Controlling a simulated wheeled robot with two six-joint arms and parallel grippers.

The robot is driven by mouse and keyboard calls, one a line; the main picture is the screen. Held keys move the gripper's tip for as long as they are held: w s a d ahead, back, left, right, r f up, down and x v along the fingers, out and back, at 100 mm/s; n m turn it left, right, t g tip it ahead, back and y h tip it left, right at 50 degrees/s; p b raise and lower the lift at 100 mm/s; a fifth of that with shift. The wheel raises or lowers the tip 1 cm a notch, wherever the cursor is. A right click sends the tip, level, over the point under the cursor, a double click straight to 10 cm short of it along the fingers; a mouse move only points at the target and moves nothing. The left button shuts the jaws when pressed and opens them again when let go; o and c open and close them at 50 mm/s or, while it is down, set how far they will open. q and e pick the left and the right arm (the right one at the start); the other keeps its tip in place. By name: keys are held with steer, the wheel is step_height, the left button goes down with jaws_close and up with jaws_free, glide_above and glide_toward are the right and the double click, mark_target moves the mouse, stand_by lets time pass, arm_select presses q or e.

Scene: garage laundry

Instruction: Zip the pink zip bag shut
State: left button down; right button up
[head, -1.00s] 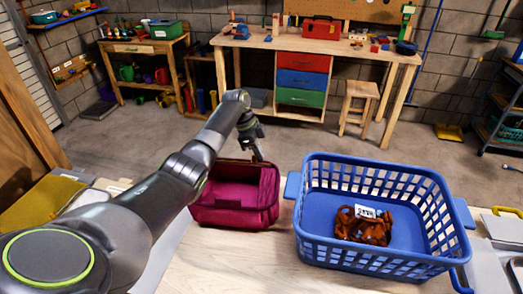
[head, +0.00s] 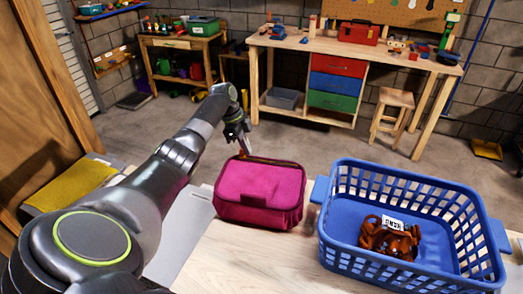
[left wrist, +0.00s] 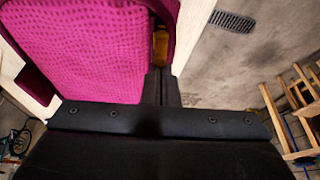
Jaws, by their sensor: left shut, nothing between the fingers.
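The pink zip bag (head: 260,188) stands on the pale table, its lid lying flat over the top. Whether its zip is closed cannot be told. My left gripper (head: 245,152) is shut and empty at the bag's far edge, pointing down. In the left wrist view, the bag's pink dotted lid (left wrist: 90,45) fills the upper left. The closed fingers (left wrist: 160,85) are beside its edge, and a small orange-yellow tab (left wrist: 160,46) shows just beyond their tips. My right gripper is out of view.
A blue basket (head: 345,248) holding a brown item with a white tag (head: 390,238) stands right of the bag. A yellow cloth (head: 72,187) lies at the left. A workbench (head: 350,50) and a stool (head: 392,105) stand beyond, across open floor.

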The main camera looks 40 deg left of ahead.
mark_target(245, 156)
arm_select(q)
steer(key=shift+s+a, duration=0.25)
steer(key=shift+a, duration=0.35)
steer(key=d, duration=0.1)
steer(key=w+d+p, duration=0.1)
steer(key=d, duration=0.1)
steer(key=shift+w+d+r+p, duration=0.3)
steer(key=shift+d+p, duration=0.05)
steer(key=shift+p, duration=0.05)
steer(key=b+v, duration=0.3)
steer(key=v, duration=0.6)
steer(key=shift+r, duration=0.15)
steer(key=shift+s+a, duration=0.1)
